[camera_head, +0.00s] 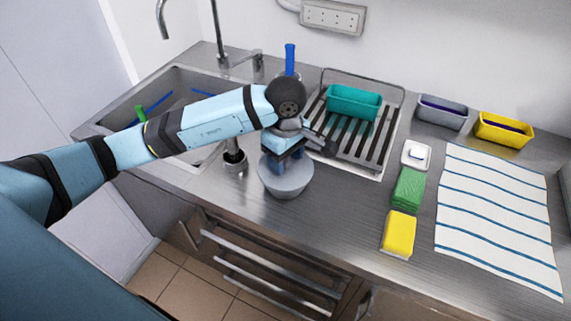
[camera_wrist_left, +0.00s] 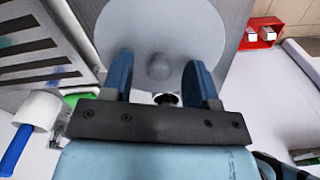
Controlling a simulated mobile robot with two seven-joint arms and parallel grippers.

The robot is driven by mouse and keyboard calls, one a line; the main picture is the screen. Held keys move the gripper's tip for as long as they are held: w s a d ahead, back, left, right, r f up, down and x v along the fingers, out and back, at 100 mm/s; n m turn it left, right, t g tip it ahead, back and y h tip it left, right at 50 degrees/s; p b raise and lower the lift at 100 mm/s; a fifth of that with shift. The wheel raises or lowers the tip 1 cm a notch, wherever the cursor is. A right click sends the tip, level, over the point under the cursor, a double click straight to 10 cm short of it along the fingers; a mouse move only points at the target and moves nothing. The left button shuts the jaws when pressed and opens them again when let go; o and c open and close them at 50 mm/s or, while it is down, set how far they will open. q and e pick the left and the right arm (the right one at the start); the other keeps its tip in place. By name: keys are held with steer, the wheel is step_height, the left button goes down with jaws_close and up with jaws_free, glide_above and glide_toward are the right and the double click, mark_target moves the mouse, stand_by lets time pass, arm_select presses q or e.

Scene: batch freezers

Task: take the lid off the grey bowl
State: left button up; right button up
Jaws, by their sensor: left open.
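The grey bowl (camera_head: 286,185) stands on the steel counter, left of the drying rack's front end. Its pale lid (camera_wrist_left: 155,25) shows in the left wrist view as a wide disc with a round knob (camera_wrist_left: 159,66) in the middle. My left gripper (camera_head: 283,160) points down over the bowl and hides most of the lid in the head view. In the left wrist view my left gripper (camera_wrist_left: 158,64) is open, one finger on each side of the knob, with gaps between. My right gripper is not in view.
A drying rack (camera_head: 372,150) holding a teal container (camera_head: 353,103) stands right of the bowl. The sink (camera_head: 180,85) is at left. A green sponge (camera_head: 409,188), a yellow sponge (camera_head: 399,233) and a striped towel (camera_head: 495,215) lie right. Counter in front of the rack is clear.

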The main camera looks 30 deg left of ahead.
arm_select(q)
steer(key=shift+f, duration=0.2)
steer(key=c, duration=1)
steer(key=shift+r, duration=0.1)
